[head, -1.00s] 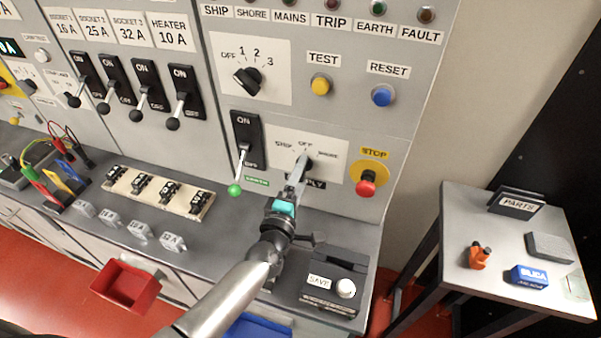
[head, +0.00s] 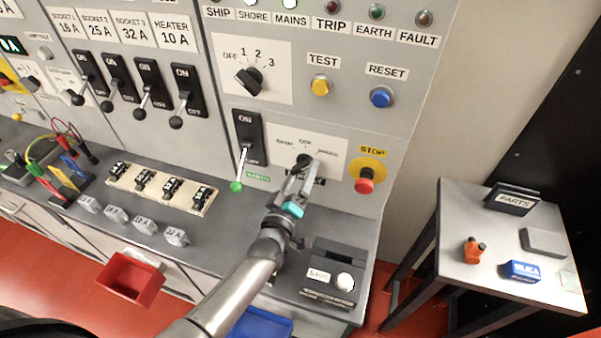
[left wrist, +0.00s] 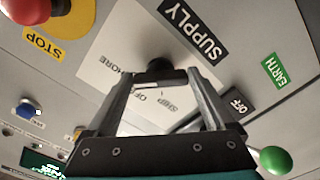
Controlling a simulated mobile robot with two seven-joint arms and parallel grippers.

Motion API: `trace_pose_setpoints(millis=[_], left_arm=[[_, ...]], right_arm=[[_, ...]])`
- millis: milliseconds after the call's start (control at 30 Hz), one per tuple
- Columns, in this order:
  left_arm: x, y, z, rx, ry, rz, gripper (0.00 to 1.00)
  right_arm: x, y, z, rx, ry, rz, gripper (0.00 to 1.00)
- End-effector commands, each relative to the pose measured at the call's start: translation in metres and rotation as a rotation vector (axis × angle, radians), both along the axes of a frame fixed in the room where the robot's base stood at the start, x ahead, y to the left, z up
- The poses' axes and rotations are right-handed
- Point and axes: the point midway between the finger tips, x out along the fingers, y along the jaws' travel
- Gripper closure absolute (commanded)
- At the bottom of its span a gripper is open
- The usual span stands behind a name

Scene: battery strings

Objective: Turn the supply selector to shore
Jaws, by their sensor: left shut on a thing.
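The supply selector (head: 303,161) is a dark knob on a white plate, with SHIP at left, OFF at top and SHORE at right. My left gripper (head: 299,172) reaches it from below, its fingers either side of the knob and shut on it. My right gripper is not in view.
A red STOP button (head: 365,181) is close on the right. A green-tipped lever (head: 237,186) hangs close on the left. Below stands a dark box with a white button (head: 344,282). A side table (head: 497,248) stands at right.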

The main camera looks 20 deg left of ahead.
Motion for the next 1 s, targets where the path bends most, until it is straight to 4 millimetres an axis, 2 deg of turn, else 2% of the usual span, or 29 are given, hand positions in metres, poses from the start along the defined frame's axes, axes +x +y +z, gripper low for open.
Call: trace_pose_setpoints(millis=[600, 633, 733, 1000], left_arm=[[-0.0005, 0.0004, -0.0013, 0.042, 0.001, 0.000, 0.68], [-0.0005, 0.0004, -0.0013, 0.042, 0.001, 0.000, 0.09], [-0.0004, 0.0004, -0.0010, 0.041, 0.000, 0.000, 0.00], [-0.0017, 0.0004, -0.0006, 0.038, 0.000, 0.000, 0.00]], right_arm=[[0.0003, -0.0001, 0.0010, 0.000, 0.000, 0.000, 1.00], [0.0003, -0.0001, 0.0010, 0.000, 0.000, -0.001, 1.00], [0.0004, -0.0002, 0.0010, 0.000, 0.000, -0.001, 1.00], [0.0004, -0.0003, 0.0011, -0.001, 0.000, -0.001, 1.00]])
